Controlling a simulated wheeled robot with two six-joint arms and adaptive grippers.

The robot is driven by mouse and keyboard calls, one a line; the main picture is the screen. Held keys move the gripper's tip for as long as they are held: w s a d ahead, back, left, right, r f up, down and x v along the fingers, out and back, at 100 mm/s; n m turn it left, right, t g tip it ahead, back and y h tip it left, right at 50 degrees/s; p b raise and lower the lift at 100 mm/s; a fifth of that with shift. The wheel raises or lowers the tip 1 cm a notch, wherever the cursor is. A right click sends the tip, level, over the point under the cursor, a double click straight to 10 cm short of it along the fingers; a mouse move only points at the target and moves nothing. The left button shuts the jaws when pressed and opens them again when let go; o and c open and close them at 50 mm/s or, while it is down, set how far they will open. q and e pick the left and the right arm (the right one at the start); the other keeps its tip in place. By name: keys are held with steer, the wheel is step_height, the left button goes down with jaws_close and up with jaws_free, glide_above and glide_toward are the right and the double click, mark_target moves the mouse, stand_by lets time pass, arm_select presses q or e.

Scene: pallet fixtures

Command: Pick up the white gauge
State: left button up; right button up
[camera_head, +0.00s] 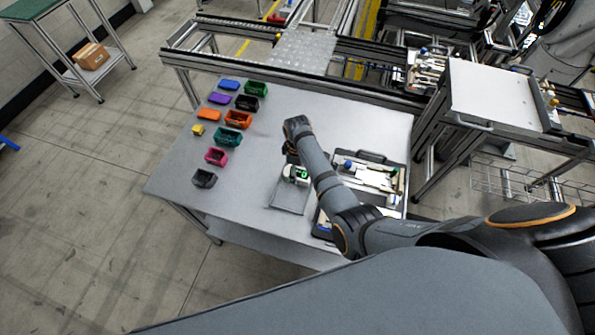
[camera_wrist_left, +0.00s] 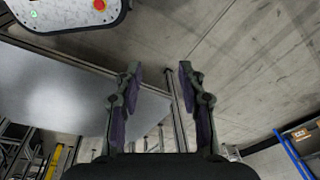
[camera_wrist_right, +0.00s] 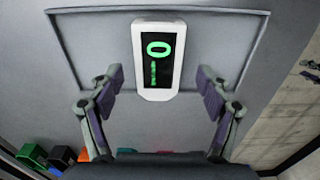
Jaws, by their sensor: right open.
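The white gauge (camera_wrist_right: 140,62) has a dark display with green marks and lies in a shallow grey tray (camera_wrist_right: 85,25) in the right wrist view. It also shows in the head view (camera_head: 290,171), partly hidden beside my right arm, at the far end of the tray (camera_head: 288,203). My right gripper (camera_wrist_right: 158,76) is open, with its two fingers apart on either side of the gauge's near end and not closed on it. My left gripper (camera_wrist_left: 158,70) is open and empty over the floor in the left wrist view; it does not show in the head view.
Coloured bins, including teal (camera_head: 228,136), pink (camera_head: 216,156) and black (camera_head: 204,178), stand on the table's left (camera_head: 172,178). A dark case (camera_head: 400,158) with tools lies right of my arm. A metal frame (camera_head: 240,66) runs along the back edge.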

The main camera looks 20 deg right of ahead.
mark_target(298, 173)
steer(key=f+b, duration=0.1)
steer(key=f, duration=0.1)
steer(key=f+b, duration=0.1)
steer(key=shift+w+d+f, duration=0.1)
steer(key=shift+w+f, duration=0.1)
steer(key=shift+f, duration=0.2)
steer(key=shift+w, duration=0.15)
steer(key=shift+r, duration=0.15)
steer(key=shift+s+r, duration=0.2)
steer(key=shift+s, duration=0.25)
steer(key=c, duration=0.5)
steer(key=shift+w+f, duration=0.1)
steer(key=c, duration=0.9)
arm_select(q)
steer(key=shift+s+f+g, duration=0.15)
steer(key=shift+s+f, duration=0.25)
steer(key=shift+f, duration=0.25)
steer(key=shift+s+f+g, duration=0.15)
steer(key=shift+s+f, duration=0.25)
steer(key=shift+f, duration=0.2)
